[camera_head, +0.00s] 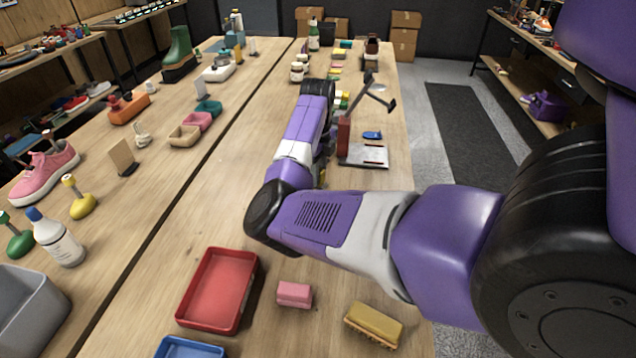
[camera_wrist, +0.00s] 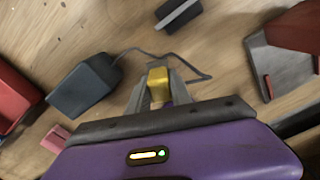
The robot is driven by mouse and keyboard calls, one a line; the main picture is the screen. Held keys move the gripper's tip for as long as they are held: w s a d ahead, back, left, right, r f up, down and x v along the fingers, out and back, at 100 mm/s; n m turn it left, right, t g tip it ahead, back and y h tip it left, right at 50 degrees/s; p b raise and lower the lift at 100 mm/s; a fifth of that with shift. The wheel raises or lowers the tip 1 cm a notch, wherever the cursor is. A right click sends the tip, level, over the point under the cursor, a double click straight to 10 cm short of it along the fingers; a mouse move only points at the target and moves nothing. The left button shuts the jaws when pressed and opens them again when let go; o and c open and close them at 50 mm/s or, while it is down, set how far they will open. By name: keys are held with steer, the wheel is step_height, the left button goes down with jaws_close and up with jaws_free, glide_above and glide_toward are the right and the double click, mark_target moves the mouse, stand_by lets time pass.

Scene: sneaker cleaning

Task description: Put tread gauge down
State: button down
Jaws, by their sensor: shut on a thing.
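In the wrist view my gripper (camera_wrist: 158,90) is shut on a small yellow piece (camera_wrist: 158,79), which I take to be the tread gauge. Its lower part is hidden between the fingers. The gripper points down over the wooden table, and I cannot tell whether the yellow piece touches the wood. In the head view my own arm hides the gripper and most of what it holds.
A dark grey block (camera_wrist: 85,85) with a thin cord lies left of the gripper. A red tray (camera_head: 183,318), a pink block (camera_head: 294,294) and a yellow brush (camera_head: 374,325) are near. A grey plate (camera_head: 363,155) with a red upright stands beyond. Bare wood lies between.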

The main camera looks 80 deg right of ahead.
steer(key=shift+f, duration=1.85)
steer(key=shift+f, duration=0.1)
steer(key=c, duration=1.2)
jaws_free()
steer(key=shift+o, duration=0.2)
step_height(320, 180, up, 12)
steer(key=shift+r+b, duration=0.15)
steer(key=shift+b, duration=0.55)
